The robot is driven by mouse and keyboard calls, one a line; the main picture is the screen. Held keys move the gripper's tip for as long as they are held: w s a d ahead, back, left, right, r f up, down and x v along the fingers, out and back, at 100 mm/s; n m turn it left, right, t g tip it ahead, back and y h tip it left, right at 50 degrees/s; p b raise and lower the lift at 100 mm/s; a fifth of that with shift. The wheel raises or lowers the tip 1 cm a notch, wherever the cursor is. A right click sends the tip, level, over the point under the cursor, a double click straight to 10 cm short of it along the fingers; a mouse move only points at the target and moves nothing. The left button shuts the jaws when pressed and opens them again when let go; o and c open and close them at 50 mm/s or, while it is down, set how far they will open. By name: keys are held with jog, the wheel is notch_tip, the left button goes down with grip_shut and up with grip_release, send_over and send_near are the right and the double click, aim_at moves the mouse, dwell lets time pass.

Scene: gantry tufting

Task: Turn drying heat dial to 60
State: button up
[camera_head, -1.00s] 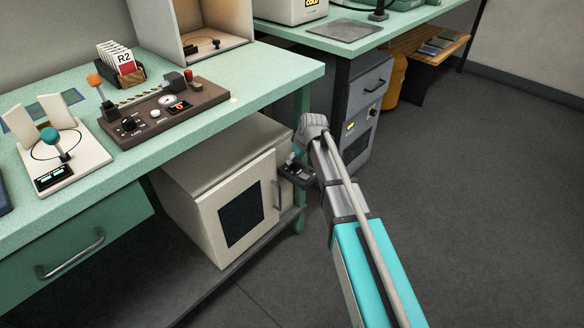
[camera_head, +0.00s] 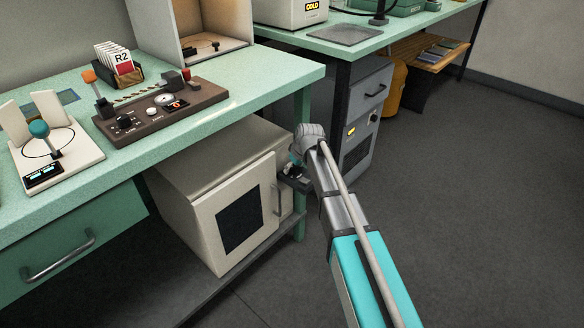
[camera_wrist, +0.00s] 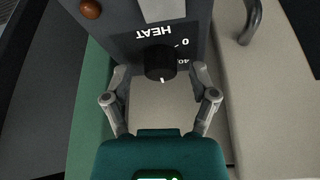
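The drying heat dial (camera_wrist: 160,62) is a round black knob on a dark panel under upside-down white HEAT lettering. A white pointer mark on it faces the bottom of the wrist picture. Printed 0 and 40 marks show to its right; no 60 is visible. My gripper (camera_wrist: 160,76) is open, its two grey fingers on either side of the dial with gaps visible. In the head view my gripper (camera_head: 293,178) is at the right front of the cream drying cabinet (camera_head: 206,210), and the dial cannot be made out there.
The cabinet's door handle (camera_wrist: 250,22) is close on the right in the wrist view. A brown knob (camera_wrist: 91,9) is on the panel's upper left. The green bench (camera_head: 250,80) overhangs the cabinet. A grey drawer unit (camera_head: 371,88) stands behind my arm. Floor on the right is clear.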

grip_shut()
jog(key=shift+m+t+h, duration=0.5)
jog(key=shift+m+h, duration=0.1)
jog(key=shift+m, duration=1.3)
jog(key=shift+o, duration=0.2)
grip_release()
jog(key=shift+o, duration=0.3)
